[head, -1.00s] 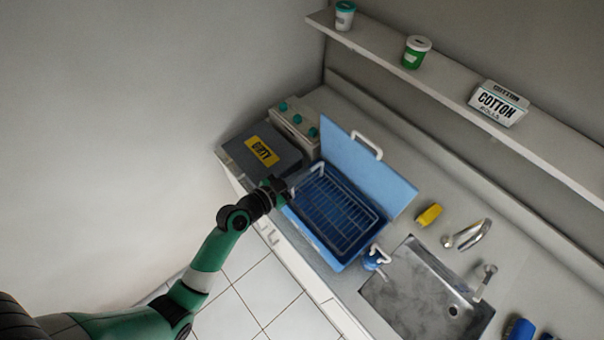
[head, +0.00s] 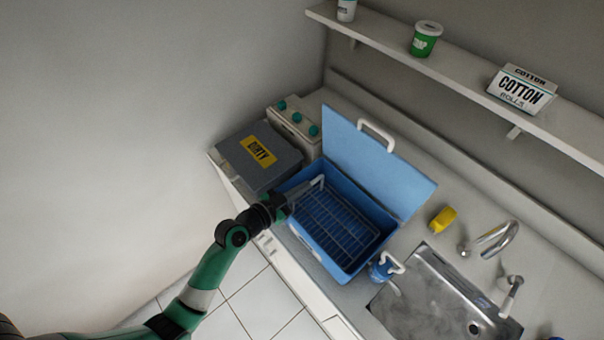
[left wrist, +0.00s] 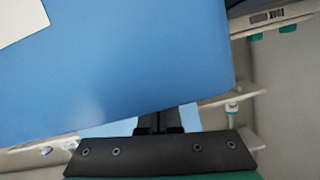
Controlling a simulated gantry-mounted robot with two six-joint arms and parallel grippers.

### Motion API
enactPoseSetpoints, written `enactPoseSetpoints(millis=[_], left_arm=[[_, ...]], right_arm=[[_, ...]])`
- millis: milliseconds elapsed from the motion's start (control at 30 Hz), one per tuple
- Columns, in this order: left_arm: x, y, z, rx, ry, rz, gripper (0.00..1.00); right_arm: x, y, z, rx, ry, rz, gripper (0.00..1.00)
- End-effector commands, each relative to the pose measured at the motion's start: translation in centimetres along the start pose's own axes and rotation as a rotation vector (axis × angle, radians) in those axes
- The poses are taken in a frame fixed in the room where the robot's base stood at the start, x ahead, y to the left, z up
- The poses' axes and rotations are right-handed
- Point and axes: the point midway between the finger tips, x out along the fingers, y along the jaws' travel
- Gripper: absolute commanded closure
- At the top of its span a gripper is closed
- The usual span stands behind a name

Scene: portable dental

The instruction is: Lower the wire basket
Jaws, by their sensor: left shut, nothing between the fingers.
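The wire basket (head: 340,226) lies down inside the blue tub (head: 346,272), its thin wires showing against the tub's dark blue inside. A pale handle (head: 319,182) stands at its left end. My left gripper (head: 304,190) is shut and empty over the tub's left end, its tip close to that handle; I cannot tell whether they touch. The tub's blue lid (head: 385,165) stands open behind. In the left wrist view, the dark fingers (left wrist: 160,122) are together in front of a large blue panel (left wrist: 120,70). My right gripper is not in view.
A grey box labelled DIRTY (head: 240,165) and a unit with green knobs (head: 298,128) stand left of the tub. A blue jug (head: 381,268), a metal sink (head: 440,300) with a tap and a yellow item (head: 442,219) are to the right. A shelf runs above.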

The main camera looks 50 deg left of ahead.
Motion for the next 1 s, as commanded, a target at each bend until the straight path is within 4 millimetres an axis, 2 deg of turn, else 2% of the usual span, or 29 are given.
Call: enactPoseSetpoints(millis=[33, 100, 233, 433, 500, 700, 833, 1000], left_arm=[[0.0, 0.2, 0.7, 0.0, -0.015, 0.005, 1.0], [0.0, 0.2, 0.7, 0.0, -0.016, 0.006, 1.0], [-0.2, 0.1, -0.3, 0.0, -0.015, 0.007, 1.0], [-1.1, -0.1, -5.2, 0.003, -0.003, 0.009, 1.0], [-3.1, 0.1, -3.8, 0.0, -0.005, 0.005, 1.0], [-8.1, 0.0, -3.8, -0.001, -0.002, 0.003, 1.0], [-10.0, -0.1, -3.9, 0.0, -0.001, 0.004, 1.0], [-10.8, 0.0, -4.0, 0.002, 0.0, 0.006, 1.0]], right_arm=[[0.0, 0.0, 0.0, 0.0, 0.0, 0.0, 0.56], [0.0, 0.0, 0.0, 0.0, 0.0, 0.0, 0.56], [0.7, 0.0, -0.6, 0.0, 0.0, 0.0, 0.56], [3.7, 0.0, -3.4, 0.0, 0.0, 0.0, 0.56], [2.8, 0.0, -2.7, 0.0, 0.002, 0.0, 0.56], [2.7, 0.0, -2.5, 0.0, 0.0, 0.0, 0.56], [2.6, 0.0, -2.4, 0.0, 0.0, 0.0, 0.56], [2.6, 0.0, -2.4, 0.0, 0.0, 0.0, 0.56]])
